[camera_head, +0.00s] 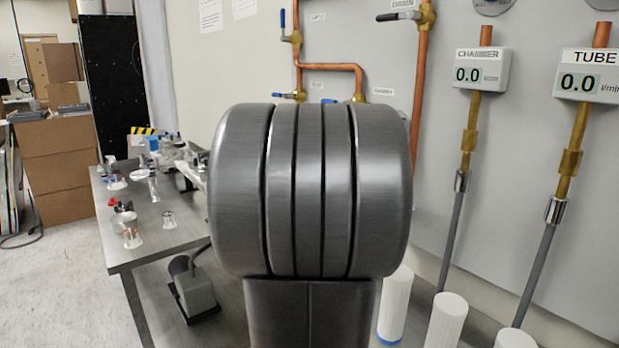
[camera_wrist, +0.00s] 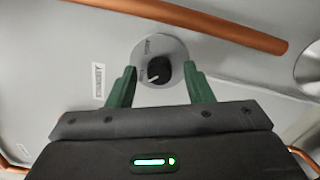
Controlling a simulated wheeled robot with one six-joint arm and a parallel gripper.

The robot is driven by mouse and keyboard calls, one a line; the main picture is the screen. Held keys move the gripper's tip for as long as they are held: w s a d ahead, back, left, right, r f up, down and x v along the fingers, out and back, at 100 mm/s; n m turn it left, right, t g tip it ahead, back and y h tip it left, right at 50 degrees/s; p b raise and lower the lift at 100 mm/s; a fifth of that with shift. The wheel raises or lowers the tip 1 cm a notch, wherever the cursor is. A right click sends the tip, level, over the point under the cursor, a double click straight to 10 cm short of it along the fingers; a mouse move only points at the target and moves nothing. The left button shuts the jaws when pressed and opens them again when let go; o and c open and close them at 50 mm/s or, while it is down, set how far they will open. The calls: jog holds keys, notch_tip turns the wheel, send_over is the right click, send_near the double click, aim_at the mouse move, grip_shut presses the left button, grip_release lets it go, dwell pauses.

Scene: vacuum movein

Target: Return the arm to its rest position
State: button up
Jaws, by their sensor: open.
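My gripper (camera_wrist: 160,88) shows in the wrist view with its two green fingers spread apart and nothing between them. Beyond the fingers, a black knob (camera_wrist: 158,70) on a round grey plate (camera_wrist: 148,47) sits on the wall panel. The knob appears in the gap between the fingers, and I cannot tell how far away it is. In the head view, a large dark grey joint of my arm (camera_head: 310,190) fills the middle. My gripper is not visible there.
A metal table (camera_head: 185,245) with small glassware stands at the left. Copper pipes (camera_head: 422,80) with valves run up the panel behind my arm. The chamber gauge (camera_head: 482,70) and tube gauge (camera_head: 588,78) both read 0.0. White cylinders (camera_head: 446,320) stand at lower right.

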jog(key=shift+m+p, duration=0.7)
jog(key=shift+m, duration=3.9)
jog(key=shift+r, duration=0.15)
